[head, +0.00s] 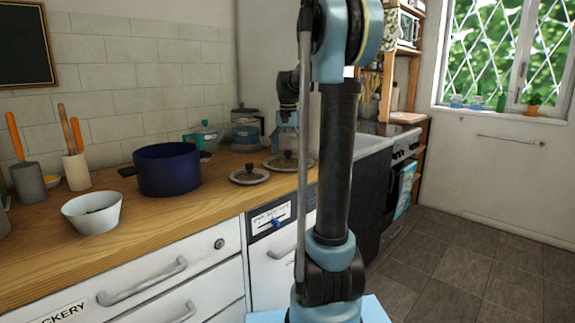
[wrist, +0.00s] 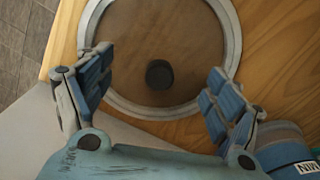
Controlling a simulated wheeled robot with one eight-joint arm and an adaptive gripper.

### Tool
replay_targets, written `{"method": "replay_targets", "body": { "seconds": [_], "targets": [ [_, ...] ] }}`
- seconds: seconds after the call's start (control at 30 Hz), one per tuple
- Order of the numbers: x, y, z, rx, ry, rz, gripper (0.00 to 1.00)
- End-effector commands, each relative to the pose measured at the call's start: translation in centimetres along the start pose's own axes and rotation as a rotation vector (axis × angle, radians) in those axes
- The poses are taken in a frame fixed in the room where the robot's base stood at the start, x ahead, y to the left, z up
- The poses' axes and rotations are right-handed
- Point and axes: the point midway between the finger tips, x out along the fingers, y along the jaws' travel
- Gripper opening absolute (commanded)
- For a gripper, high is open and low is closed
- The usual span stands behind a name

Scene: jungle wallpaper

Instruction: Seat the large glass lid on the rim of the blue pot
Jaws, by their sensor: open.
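The blue pot (head: 168,172) stands open on the wooden counter, with no lid on its rim. The large glass lid (head: 280,164) lies flat on the counter to its right, near the front edge. In the wrist view the lid (wrist: 232,35) shows a pale rim, brownish glass and a dark round knob (wrist: 159,75). My gripper (head: 286,143) is above the large lid, pointing down. In the wrist view my gripper (wrist: 160,66) is open and empty, its fingers on either side of the knob and apart from it.
A smaller glass lid (head: 250,176) lies between the pot and the large lid. A white bowl (head: 92,212) stands left of the pot. A glass press (head: 247,130) and a lidded pot (head: 205,136) stand behind. A blue labelled container (wrist: 287,152) is close beside my right finger.

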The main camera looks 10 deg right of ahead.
Motion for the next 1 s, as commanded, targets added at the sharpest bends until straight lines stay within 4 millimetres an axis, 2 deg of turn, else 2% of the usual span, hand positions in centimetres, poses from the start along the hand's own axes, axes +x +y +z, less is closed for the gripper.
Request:
{"method": "replay_targets", "body": {
  "seconds": [0.1, 0.37, 0.73, 0.77, 1.0],
  "targets": [
    [0.84, 0.00, 0.01, 0.000, 0.000, 0.000, 0.84],
    [1.01, 0.01, 0.00, 0.000, 0.000, 0.000, 0.84],
    [1.07, 0.04, -0.01, 0.000, 0.000, 0.000, 0.02],
    [1.10, 0.05, -0.01, 0.001, 0.000, 0.000, 0.00],
    [1.27, 0.19, -0.10, 0.003, -0.001, 0.000, 0.00]
  ]
}}
